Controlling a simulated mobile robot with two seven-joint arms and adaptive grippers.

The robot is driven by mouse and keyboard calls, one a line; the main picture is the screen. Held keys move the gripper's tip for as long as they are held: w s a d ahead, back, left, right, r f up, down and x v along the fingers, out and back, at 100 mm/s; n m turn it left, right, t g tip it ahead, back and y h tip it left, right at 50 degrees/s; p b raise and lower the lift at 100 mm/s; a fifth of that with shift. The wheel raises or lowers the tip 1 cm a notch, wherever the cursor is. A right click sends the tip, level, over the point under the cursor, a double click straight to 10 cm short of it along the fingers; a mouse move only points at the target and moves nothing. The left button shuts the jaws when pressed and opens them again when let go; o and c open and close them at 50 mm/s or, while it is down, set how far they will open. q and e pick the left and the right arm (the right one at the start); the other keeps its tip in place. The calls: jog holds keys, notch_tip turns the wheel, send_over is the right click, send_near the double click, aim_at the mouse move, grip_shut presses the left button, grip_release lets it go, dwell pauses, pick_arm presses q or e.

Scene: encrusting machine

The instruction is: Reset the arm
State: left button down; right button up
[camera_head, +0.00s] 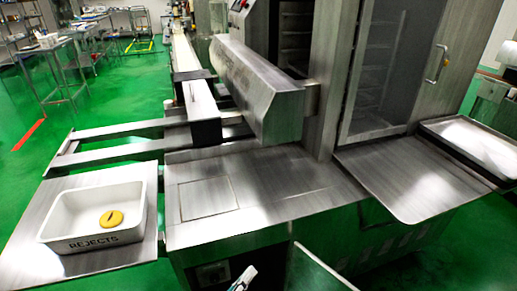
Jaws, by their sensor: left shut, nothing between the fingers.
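My left gripper (243,279) shows only as a small part at the bottom edge, just left of centre. It looks shut and empty, in front of the steel machine's front side and apart from the bin. The rest of my left arm is out of the picture. My right gripper is not in view. A white bin marked REJECTS (95,241) stands on a steel shelf (50,192) at the left. A yellow round piece with a dark mark (111,218) lies inside the bin.
The steel machine top (270,185) in the middle is clear. A steel cabinet with a glass door (385,70) stands behind. A flat steel tray (410,180) lies at the right. Green floor is open at left.

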pick_arm(q)
jog(key=s+a+m+g+y+p, duration=0.1)
jog(key=s+a+m+y+p, duration=0.2)
jog(key=s+a, duration=0.5)
jog(key=s+a+f+m+g+y+p, duration=0.1)
jog(key=s+a+m+g+y+p, duration=0.1)
jog(key=s+a+m+p, duration=0.3)
jog(key=s+a+y+p, duration=0.1)
jog(key=s+a, duration=0.2)
jog(key=s, duration=0.3)
jog(key=shift+s+a+f+m, duration=0.15)
jog(key=shift+s+a+m, duration=0.15)
jog(key=shift+a, duration=0.05)
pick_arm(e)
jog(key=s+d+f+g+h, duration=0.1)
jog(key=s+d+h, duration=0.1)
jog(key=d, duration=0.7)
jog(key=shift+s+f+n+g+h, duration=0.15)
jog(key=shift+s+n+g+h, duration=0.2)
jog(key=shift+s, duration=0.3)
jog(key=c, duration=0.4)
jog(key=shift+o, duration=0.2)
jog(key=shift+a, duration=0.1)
